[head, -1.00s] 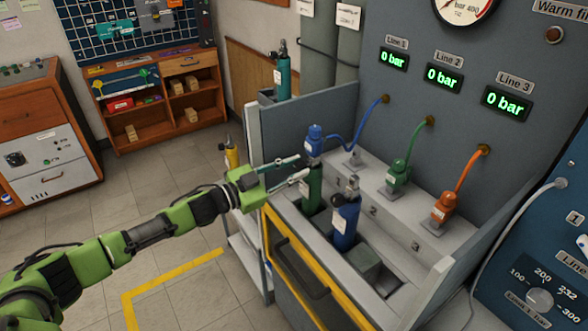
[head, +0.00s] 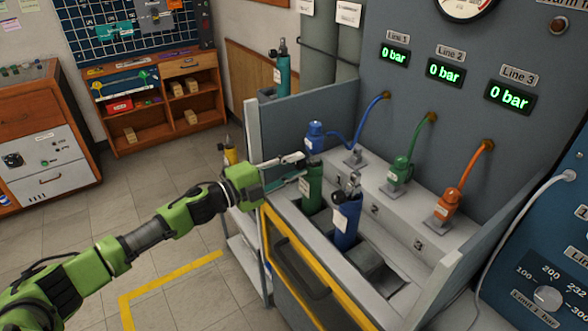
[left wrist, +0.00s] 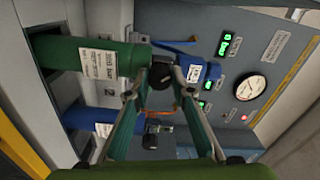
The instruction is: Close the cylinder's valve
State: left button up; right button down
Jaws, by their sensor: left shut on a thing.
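The green cylinder (head: 311,190) stands upright in the left slot of the bench, with a blue regulator (head: 315,138) on top. In the left wrist view the green cylinder (left wrist: 90,58) lies sideways across the picture. Its black valve knob (left wrist: 161,76) sits between cylinder and blue regulator (left wrist: 203,72). My left gripper (head: 304,165) reaches in from the left at the cylinder's neck. In the left wrist view its fingers (left wrist: 158,80) are closed on the knob from both sides. My right gripper is not in view.
A blue cylinder (head: 346,220) stands close by in the bench (head: 430,275). Green (head: 400,172) and orange (head: 444,208) regulators sit on the ledge behind. A blue hose (head: 364,120) runs to the wall panel. The three line displays read 0 bar.

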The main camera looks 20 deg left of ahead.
pick_arm(q)
jog(key=m+b, duration=0.1)
jog(key=m, duration=0.2)
jog(key=shift+f+m, duration=0.15)
jog(key=shift+m, duration=0.15)
jog(key=shift+m+b, duration=0.9)
jog(key=shift+m, duration=1)
jog(key=o, duration=1.1)
jog(key=v, duration=1.2)
